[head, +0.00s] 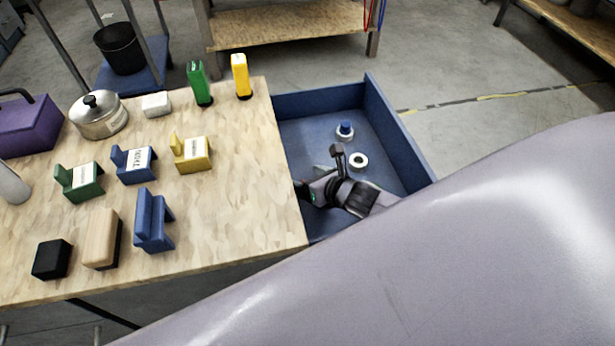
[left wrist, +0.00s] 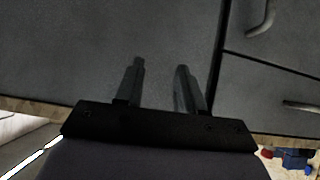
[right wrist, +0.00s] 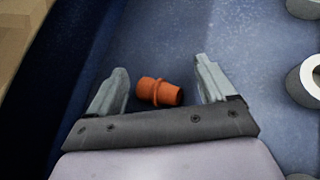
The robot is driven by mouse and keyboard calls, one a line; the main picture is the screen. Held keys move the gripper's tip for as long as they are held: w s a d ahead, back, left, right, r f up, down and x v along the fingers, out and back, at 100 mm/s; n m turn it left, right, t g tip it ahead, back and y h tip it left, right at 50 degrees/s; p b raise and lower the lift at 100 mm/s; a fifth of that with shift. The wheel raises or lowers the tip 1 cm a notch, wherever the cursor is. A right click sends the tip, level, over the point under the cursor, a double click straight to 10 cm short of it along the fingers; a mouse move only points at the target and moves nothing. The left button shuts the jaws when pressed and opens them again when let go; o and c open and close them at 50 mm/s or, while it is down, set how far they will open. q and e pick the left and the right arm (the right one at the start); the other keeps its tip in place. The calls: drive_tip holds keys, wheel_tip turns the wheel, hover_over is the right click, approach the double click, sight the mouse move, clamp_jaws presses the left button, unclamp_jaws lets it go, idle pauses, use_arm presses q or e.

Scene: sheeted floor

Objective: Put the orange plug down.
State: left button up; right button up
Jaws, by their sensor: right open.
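The orange plug (right wrist: 160,92) lies on its side on the blue floor of the tray (right wrist: 185,35), as the right wrist view shows. My right gripper (right wrist: 158,85) is open, with one finger on each side of the plug and a gap to both. In the head view my right gripper (head: 325,170) is inside the blue tray (head: 398,140), and the plug is hidden there. My left gripper (left wrist: 160,80) shows only in the left wrist view. Its fingers are apart with nothing between them, in front of grey drawer-like panels (left wrist: 70,50).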

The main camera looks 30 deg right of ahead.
drive_tip(key=shift+r, duration=0.1)
drive_tip(key=shift+s+r, duration=0.15)
drive_tip(key=p+v, duration=0.2)
drive_tip(key=v, duration=0.8)
drive_tip(key=shift+s+d+p, duration=0.15)
drive_tip(key=shift+s+p, duration=0.1)
drive_tip(key=shift+p, duration=0.15)
use_arm(q)
drive_tip(key=shift+s+a+r, duration=0.15)
drive_tip(key=shift+r, duration=0.25)
drive_tip(key=shift+s+a+r, duration=0.1)
drive_tip(key=shift+a+r, duration=0.05)
drive_tip(key=shift+r, duration=0.2)
use_arm(e)
drive_tip(key=shift+s+d+r, duration=0.1)
drive_tip(key=shift+s+r, duration=0.3)
drive_tip(key=shift+s, duration=0.1)
use_arm(q)
drive_tip(key=shift+r, duration=0.1)
